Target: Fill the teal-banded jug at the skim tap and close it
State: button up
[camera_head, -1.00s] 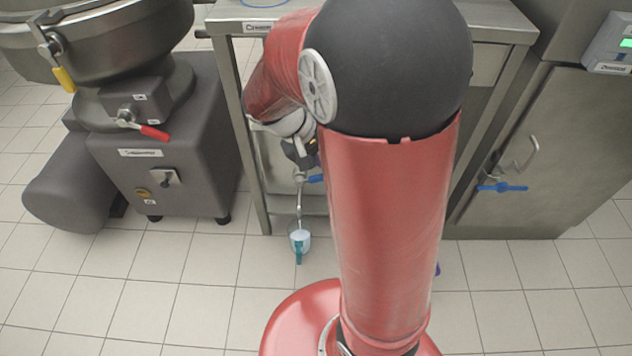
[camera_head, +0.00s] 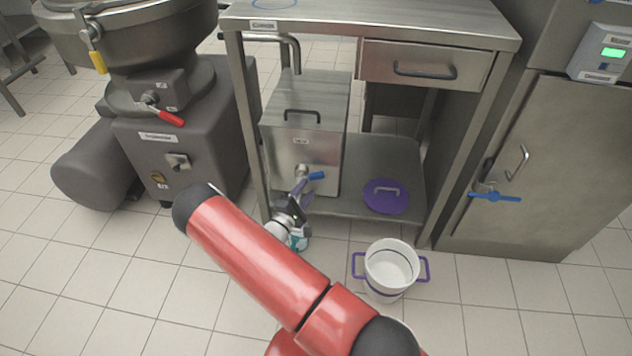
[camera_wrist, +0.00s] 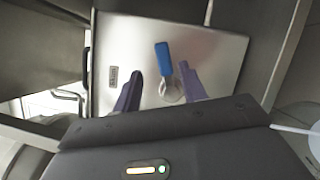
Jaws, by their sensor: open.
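The steel tank (camera_head: 305,140) under the counter has a tap with a blue lever (camera_head: 316,176), which points right in the head view. In the wrist view the lever (camera_wrist: 163,57) stands between my open fingers, with the tank's labelled front behind it; I cannot tell whether they touch it. My gripper (camera_head: 303,193) is open and empty, close in front of the tap; it also shows in the wrist view (camera_wrist: 160,78). The teal-banded jug (camera_head: 299,244) is on the floor below the tap, mostly hidden by my gripper and wrist. Its fill and any stream are hidden.
A white pot with purple handles (camera_head: 390,268) stands on the floor to the right. A purple lid (camera_head: 386,196) lies on the lower shelf (camera_head: 350,205). A grey mixer (camera_head: 165,130) stands left, a steel cabinet (camera_head: 550,170) right. Floor at the front left is clear.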

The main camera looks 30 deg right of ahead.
aim_at(315, 178)
jog(key=shift+n+t, duration=0.3)
jog(key=x, duration=0.5)
jog(key=f+x, duration=0.1)
jog(key=x, duration=0.1)
jog(key=shift+w+d+r, duration=0.1)
jog(key=shift+w+d, duration=0.05)
jog(key=shift+w, duration=0.15)
jog(key=shift+c, duration=0.3)
grip_shut()
